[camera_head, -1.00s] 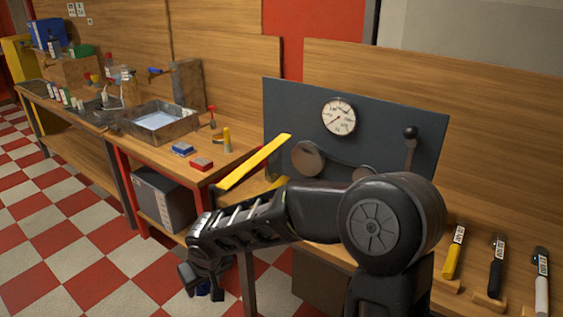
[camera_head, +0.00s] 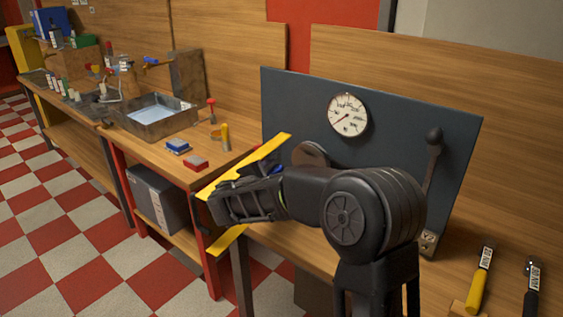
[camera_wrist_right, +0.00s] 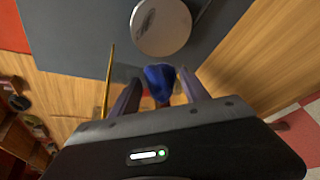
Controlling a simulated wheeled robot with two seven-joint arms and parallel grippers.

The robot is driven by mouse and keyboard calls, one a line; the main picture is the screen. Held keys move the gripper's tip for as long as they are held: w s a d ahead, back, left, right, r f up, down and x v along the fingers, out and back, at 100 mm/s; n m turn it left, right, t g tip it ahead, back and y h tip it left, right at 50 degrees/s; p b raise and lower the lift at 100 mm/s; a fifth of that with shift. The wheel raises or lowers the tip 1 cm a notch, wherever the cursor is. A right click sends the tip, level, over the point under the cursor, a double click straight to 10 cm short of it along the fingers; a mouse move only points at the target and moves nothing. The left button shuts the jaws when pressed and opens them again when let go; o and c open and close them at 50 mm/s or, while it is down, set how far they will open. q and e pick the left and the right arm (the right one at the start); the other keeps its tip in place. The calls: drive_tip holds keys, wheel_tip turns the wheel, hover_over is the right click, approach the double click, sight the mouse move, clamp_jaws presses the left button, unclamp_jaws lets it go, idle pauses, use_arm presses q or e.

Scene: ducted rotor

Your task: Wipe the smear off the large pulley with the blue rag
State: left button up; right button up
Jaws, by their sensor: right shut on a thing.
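The large pulley (camera_wrist_right: 165,30) is a pale grey disc on the dark panel, with a dark smear (camera_wrist_right: 147,18) on its upper left face in the right wrist view. In the head view the large pulley (camera_head: 309,152) shows only in part above my right arm. My right gripper (camera_wrist_right: 160,78) is shut on the blue rag (camera_wrist_right: 160,84), which bunches between its fingers. The rag is below the disc in the wrist view, with a gap of panel between them. In the head view a bit of blue (camera_head: 277,170) shows beside my arm. My left gripper is not in view.
The dark panel (camera_head: 400,110) carries a dial gauge (camera_head: 348,115) and a lever (camera_head: 432,165). A metal tray (camera_head: 155,120), a blue block (camera_head: 178,146) and a red block (camera_head: 196,162) are on the left bench. Yellow-handled (camera_head: 481,280) and black-handled tools lie at the right.

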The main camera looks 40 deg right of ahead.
sight(277, 163)
drive_tip(key=shift+w+d+r+t+h, duration=0.2)
drive_tip(key=shift+w+d+r, duration=0.1)
drive_tip(key=shift+d+r, duration=0.25)
drive_tip(key=shift+w+d+r+t+h, duration=0.1)
drive_tip(key=shift+w+d+r+t, duration=0.15)
drive_tip(key=shift+r, duration=0.35)
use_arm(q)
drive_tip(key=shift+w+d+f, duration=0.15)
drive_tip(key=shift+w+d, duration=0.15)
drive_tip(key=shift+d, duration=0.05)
use_arm(e)
drive_tip(key=shift+w+d, duration=0.1)
use_arm(q)
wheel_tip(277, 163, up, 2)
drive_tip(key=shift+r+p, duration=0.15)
drive_tip(key=shift+p, duration=0.95)
use_arm(e)
drive_tip(key=d, duration=0.2)
drive_tip(key=w+d, duration=0.1)
drive_tip(key=d, duration=0.2)
drive_tip(key=shift+w+d, duration=0.3)
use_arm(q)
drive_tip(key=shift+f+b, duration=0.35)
use_arm(e)
drive_tip(key=shift+w+d+f, duration=0.1)
drive_tip(key=shift+w+d, duration=0.2)
drive_tip(key=shift+d, duration=0.6)
